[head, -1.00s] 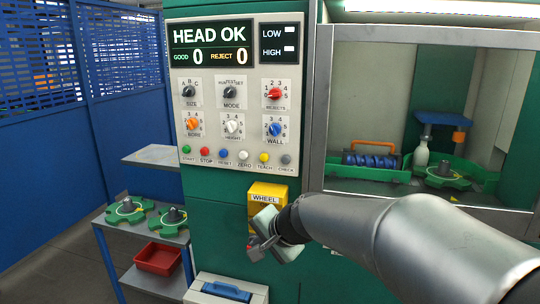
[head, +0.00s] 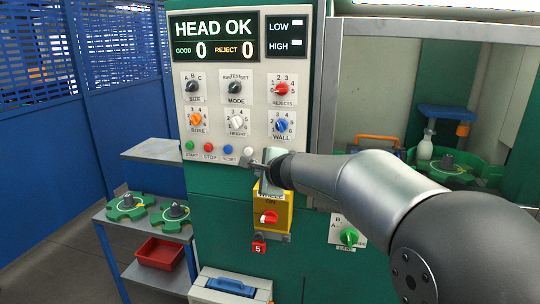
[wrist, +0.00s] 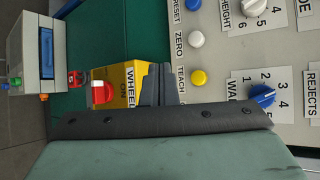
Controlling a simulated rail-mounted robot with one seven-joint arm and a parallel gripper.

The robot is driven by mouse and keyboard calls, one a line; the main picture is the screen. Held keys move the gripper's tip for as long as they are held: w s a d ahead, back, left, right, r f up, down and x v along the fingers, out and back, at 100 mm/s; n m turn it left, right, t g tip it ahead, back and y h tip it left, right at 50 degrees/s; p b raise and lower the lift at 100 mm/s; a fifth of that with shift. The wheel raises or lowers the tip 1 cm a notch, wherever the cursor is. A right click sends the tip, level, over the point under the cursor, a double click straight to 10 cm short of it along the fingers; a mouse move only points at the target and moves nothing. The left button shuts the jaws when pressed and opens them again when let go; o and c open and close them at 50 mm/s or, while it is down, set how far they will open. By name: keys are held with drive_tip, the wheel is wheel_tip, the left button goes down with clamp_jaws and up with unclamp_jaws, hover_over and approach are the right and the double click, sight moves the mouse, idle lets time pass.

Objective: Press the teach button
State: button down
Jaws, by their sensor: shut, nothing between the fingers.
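The yellow teach button (wrist: 198,77) shows in the wrist view on the pale control panel, beside its TEACH label. In the head view it is hidden behind my gripper (head: 259,164). My gripper is shut and empty, at the panel's lower edge just below the row of buttons. In the wrist view the dark fingers (wrist: 159,82) lie left of the teach button and the label, apart from the button in the picture. I cannot tell how far the fingertips are from the panel surface.
The white zero button (head: 248,152) is close by. A yellow WHEEL box (head: 271,217) with a red switch sticks out below my gripper. Several knobs sit above, including the blue wall knob (head: 281,126). A shelf (head: 152,150) stands to the left.

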drive_tip(key=w+d+p, duration=0.1)
drive_tip(key=w+p, duration=0.2)
drive_tip(key=w, duration=0.5)
drive_tip(key=shift+w+d, duration=0.3)
drive_tip(key=shift+d, duration=0.1)
idle(1.7)
drive_tip(key=shift+w+d+p, duration=0.1)
drive_tip(key=shift+w+p, duration=0.2)
drive_tip(key=shift+w, duration=0.1)
drive_tip(key=shift+w+d, duration=0.1)
drive_tip(key=shift+w, duration=0.35)
idle(0.6)
drive_tip(key=shift+s, duration=0.1)
drive_tip(key=shift+s+b, duration=0.4)
drive_tip(key=shift+s, duration=0.35)
drive_tip(key=shift+s+a, duration=0.1)
drive_tip(key=shift+a, duration=0.1)
